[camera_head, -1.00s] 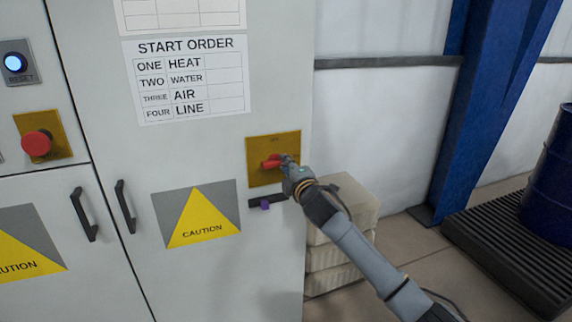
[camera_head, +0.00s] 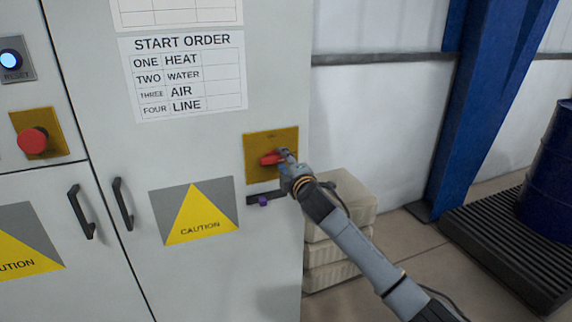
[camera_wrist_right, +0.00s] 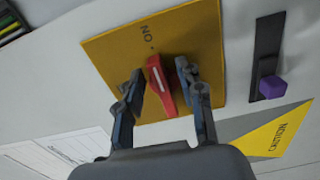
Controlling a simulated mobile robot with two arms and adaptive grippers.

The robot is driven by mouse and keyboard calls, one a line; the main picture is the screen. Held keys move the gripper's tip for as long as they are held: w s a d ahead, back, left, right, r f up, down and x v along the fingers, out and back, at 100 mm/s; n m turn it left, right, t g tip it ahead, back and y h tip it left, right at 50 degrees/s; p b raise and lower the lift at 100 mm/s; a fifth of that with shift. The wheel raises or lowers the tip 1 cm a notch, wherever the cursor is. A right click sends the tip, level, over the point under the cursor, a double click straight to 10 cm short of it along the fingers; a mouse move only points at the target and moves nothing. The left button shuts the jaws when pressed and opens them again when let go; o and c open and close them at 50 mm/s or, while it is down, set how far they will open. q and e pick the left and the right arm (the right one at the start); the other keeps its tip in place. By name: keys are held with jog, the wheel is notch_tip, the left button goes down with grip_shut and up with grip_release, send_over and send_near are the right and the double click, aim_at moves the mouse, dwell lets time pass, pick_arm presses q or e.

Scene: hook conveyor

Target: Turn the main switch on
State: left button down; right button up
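The main switch is a red handle (camera_head: 270,158) on a yellow plate (camera_head: 257,173) on the grey cabinet door. The handle lies roughly sideways in the head view. In the right wrist view the red handle (camera_wrist_right: 161,88) stands between the two fingers of my right gripper (camera_wrist_right: 160,82), with narrow gaps seeming to show on both sides. The plate bears a small "ON" mark (camera_wrist_right: 147,43) near one end of the handle. In the head view my right gripper (camera_head: 287,160) reaches the handle from the right and hides part of it. My left gripper is not in view.
Below the plate is a dark latch with a purple knob (camera_head: 262,201). A caution sign (camera_head: 196,215), door handles (camera_head: 122,204) and a red button (camera_head: 33,140) are on the cabinet. Pale blocks (camera_head: 345,205) stand beside it, under my right arm.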

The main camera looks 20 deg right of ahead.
jog(key=s, duration=1.2)
jog(key=shift+d, duration=0.2)
jog(key=s+d+f+m+g+h, duration=0.1)
jog(key=d+f+m+g, duration=0.15)
jog(key=f, duration=1.05)
jog(key=s+d+f+m+g, duration=0.1)
jog(key=f+m+g, duration=0.15)
jog(key=f, duration=1.05)
jog(key=s+f+m+g, duration=0.2)
jog(key=s+f, duration=0.4)
jog(key=f, duration=0.5)
jog(key=s+f+m+g, duration=0.2)
jog(key=s+f, duration=0.5)
jog(key=f, duration=0.4)
jog(key=s+a+f+m+g, duration=0.1)
jog(key=s+f+m+g, duration=0.3)
jog(key=s+f, duration=1.4)
jog(key=s+a+f+m+g, duration=0.1)
jog(key=s+a+f+g, duration=0.1)
jog(key=s, duration=1)
jog(key=s+a+f+m+g, duration=0.1)
jog(key=s+a+f+g, duration=0.1)
jog(key=s, duration=1)
jog(key=shift+s+f+m, duration=0.35)
jog(key=shift+s+m, duration=0.05)
